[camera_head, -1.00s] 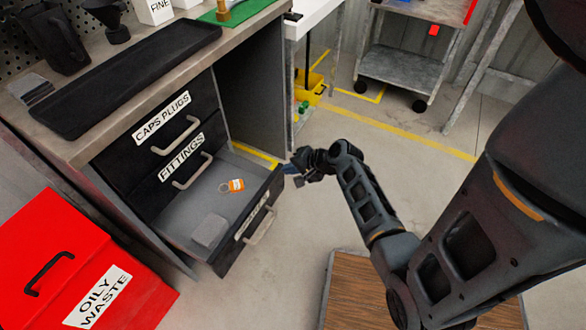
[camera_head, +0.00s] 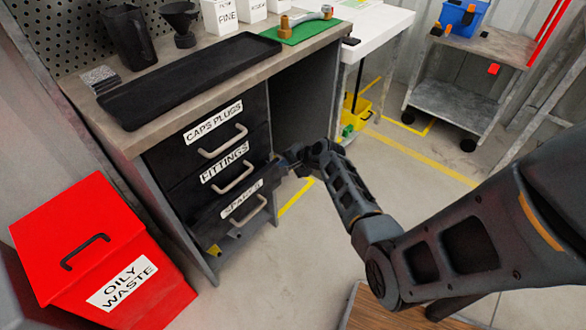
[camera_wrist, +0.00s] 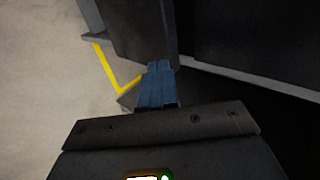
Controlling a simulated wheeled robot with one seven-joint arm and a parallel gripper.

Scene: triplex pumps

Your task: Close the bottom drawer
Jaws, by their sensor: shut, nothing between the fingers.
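The bottom drawer (camera_head: 228,222) is the lowest of three dark drawers in the workbench. It has a white label, only partly readable, and a grey bar handle. Its inside no longer shows, and its front stands close under the FITTINGS drawer (camera_head: 207,192); I cannot tell if it is fully flush. My gripper (camera_head: 281,160) is at the right end of the drawer front. In the wrist view its blue fingers (camera_wrist: 158,85) are shut and empty, with tips against or very near a dark panel (camera_wrist: 143,32). Contact is unclear.
A red oily waste bin (camera_head: 75,225) stands left of the drawers. The CAPS PLUGS drawer (camera_head: 240,140) above is shut. A black tray (camera_head: 190,85) lies on the bench top. A wooden-topped item (camera_head: 375,312) is at the bottom.

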